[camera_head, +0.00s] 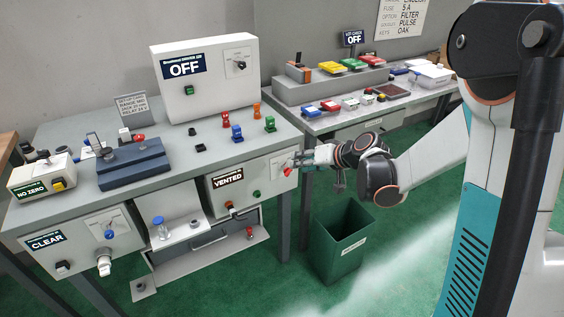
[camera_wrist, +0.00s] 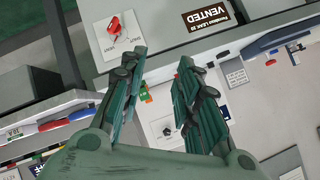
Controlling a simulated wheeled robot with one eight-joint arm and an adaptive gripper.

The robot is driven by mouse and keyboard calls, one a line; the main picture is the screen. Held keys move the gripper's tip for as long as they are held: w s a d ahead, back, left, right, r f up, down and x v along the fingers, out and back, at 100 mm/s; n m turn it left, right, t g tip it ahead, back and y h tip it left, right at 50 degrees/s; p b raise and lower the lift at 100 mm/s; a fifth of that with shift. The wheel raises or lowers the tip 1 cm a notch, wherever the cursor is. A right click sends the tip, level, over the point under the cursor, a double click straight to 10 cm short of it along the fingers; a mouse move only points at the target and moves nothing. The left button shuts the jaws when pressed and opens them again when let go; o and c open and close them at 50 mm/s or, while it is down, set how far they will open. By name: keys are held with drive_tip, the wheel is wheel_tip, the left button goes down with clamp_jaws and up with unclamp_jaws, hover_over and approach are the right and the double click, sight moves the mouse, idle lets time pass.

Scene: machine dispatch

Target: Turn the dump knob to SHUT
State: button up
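A red knob (camera_head: 288,171) sits on a pale plate at the right end of the front panel with the black VENTED sign (camera_head: 228,178). In the wrist view the red knob (camera_wrist: 114,26) is at the upper left, beyond the left fingertip and not between the fingers, and the VENTED sign (camera_wrist: 208,16) is at the top. My gripper (camera_head: 303,160) is close to the knob in the head view. In the wrist view my gripper (camera_wrist: 162,57) is open and empty. Whether a fingertip touches the panel is unclear.
An open drawer (camera_head: 205,258) juts out below the panel. A green bin (camera_head: 345,245) stands on the floor below my gripper. A second bench (camera_head: 330,122) is behind it. Red, blue, green and orange parts (camera_head: 237,132) stand on the bench top.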

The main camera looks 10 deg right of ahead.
drive_tip(key=w+d+f+t+y, duration=0.1)
drive_tip(key=w+d+f, duration=0.35)
drive_tip(key=f, duration=0.25)
drive_tip(key=m+t+y, duration=0.1)
drive_tip(key=m+t, duration=0.1)
approach(290, 173)
drive_tip(key=shift+b+x, duration=1.3)
drive_tip(key=shift+x, duration=4.25)
drive_tip(key=shift+d, duration=0.1)
clamp_jaws()
